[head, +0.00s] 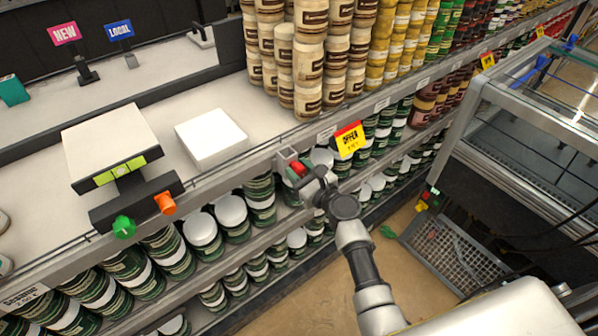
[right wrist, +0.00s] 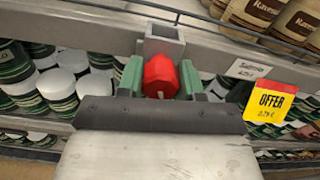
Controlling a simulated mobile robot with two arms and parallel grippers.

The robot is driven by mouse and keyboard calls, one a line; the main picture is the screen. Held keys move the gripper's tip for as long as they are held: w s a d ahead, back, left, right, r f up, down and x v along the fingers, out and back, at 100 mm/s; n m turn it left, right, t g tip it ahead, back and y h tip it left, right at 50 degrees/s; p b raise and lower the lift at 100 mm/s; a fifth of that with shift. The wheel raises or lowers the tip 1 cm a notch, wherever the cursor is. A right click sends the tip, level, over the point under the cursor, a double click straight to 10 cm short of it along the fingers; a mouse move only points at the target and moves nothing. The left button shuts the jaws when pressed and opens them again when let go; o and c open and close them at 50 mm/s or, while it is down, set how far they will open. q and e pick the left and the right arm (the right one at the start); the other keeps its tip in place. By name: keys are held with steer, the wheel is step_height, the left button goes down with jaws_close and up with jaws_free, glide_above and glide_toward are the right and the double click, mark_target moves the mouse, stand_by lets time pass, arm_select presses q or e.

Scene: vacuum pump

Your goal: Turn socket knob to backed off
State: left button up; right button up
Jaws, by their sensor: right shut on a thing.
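The red socket knob (right wrist: 160,77) sits at the front of a small grey square socket (right wrist: 164,46) on the shelf's front edge. In the head view the red knob (head: 298,168) is partly hidden by my gripper, and the grey socket (head: 284,158) shows behind it. My right gripper (head: 306,180) is at the knob. In the right wrist view its green fingers (right wrist: 160,84) stand on either side of the knob, shut on it. The knob's lower part is hidden by the gripper body. My left gripper is not in view.
A white unit (head: 112,140) with a green display stands left, with a green knob (head: 123,227) and an orange knob (head: 165,203) on its dark bar. A white box (head: 211,137) lies on the counter. Stacked cans fill the shelves. A metal-framed cart (head: 480,130) stands right.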

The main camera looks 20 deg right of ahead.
steer(key=n+b, duration=0.1)
steer(key=n, duration=0.2)
steer(key=shift+f+n+b, duration=0.15)
steer(key=shift+n+b, duration=0.15)
steer(key=shift+b, duration=0.05)
steer(key=n+b, duration=0.1)
steer(key=n, duration=0.2)
steer(key=shift+n, duration=0.3)
steer(key=n+b, duration=0.1)
steer(key=n, duration=0.2)
steer(key=shift+n+b, duration=0.3)
steer(key=shift+n, duration=0.1)
steer(key=n, duration=0.3)
steer(key=shift+b, duration=0.35)
steer(key=n, duration=0.4)
steer(key=shift+r, duration=0.2)
steer(key=n, duration=0.3)
steer(key=shift+n, duration=0.4)
steer(key=n, duration=0.4)
steer(key=shift+p, duration=0.3)
steer(key=shift+n+p, duration=0.35)
steer(key=shift+n, duration=1.75)
